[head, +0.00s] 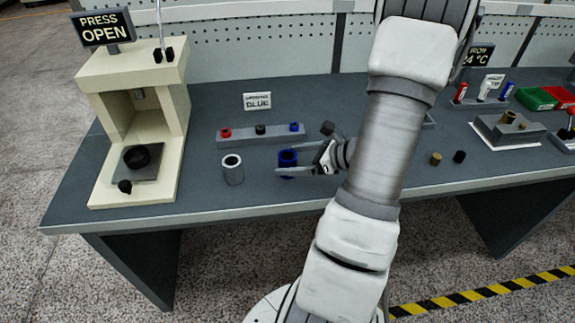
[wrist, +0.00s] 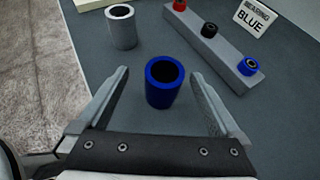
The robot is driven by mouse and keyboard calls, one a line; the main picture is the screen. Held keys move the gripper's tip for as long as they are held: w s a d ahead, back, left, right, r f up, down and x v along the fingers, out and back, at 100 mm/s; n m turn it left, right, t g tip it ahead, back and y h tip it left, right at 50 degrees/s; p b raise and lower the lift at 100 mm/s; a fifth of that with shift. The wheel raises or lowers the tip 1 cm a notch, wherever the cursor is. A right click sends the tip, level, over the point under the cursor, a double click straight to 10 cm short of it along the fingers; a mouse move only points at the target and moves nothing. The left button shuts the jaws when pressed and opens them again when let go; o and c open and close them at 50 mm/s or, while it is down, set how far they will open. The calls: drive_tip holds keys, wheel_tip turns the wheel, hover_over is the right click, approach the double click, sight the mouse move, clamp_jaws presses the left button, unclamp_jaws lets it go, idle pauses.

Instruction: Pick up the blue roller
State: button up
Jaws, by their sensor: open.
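The blue roller (head: 288,158) is a short hollow cylinder standing upright on the bench, left of my gripper in the head view. My gripper (head: 279,172) is open, with its fingers reaching toward the roller from the right. In the wrist view, the blue roller (wrist: 163,84) stands between the two spread fingers of my gripper (wrist: 160,75), with a visible gap on each side. Nothing is held.
A grey hollow cylinder (head: 232,170) stands left of the roller. Behind is a grey block (head: 245,136) with red, black and blue pieces, and a sign reading BLUE (head: 257,101). A cream press (head: 133,120) stands at the left. The bench's front edge (head: 200,216) is near.

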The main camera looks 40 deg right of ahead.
sight(287, 160)
drive_tip(key=shift+d+b+x, duration=0.15)
drive_tip(key=shift+x, duration=1.2)
drive_tip(key=shift+d+b+x, duration=0.1)
drive_tip(key=shift+b+x, duration=0.05)
drive_tip(key=shift+x, duration=1.2)
drive_tip(key=shift+f, duration=0.15)
drive_tip(key=c, duration=1.3)
